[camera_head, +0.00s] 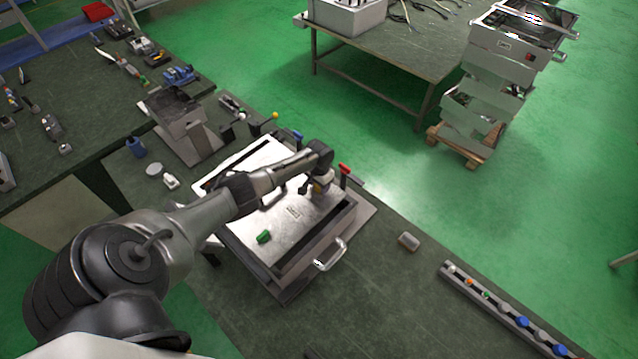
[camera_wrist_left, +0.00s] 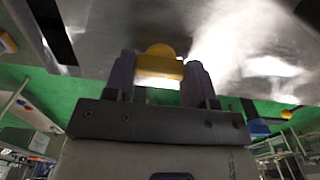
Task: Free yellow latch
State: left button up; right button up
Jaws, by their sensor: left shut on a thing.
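The yellow latch (camera_wrist_left: 160,62) sits between the two dark fingers of my left gripper (camera_wrist_left: 158,70) in the left wrist view. The fingers are shut on it, one on each side. In the head view my left arm reaches across a flat metal box (camera_head: 293,212), and my left gripper (camera_head: 320,187) is at the box's right side. There the arm and gripper mostly hide the yellow latch. My right gripper is not in view.
A red-topped handle (camera_head: 345,169) stands close to the gripper. A green latch (camera_head: 263,237) is on the box's near side, and a metal handle (camera_head: 331,255) on its front. A rail with coloured knobs (camera_head: 500,311) lies at right. The bench (camera_head: 380,290) is mostly clear in front.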

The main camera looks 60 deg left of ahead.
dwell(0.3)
pick_arm(q)
jog(key=o, duration=0.9)
jog(key=shift+o, duration=0.2)
jog(key=shift+r, duration=0.1)
jog(key=shift+r, duration=0.3)
notch_tip(320, 180, up, 13)
dwell(0.4)
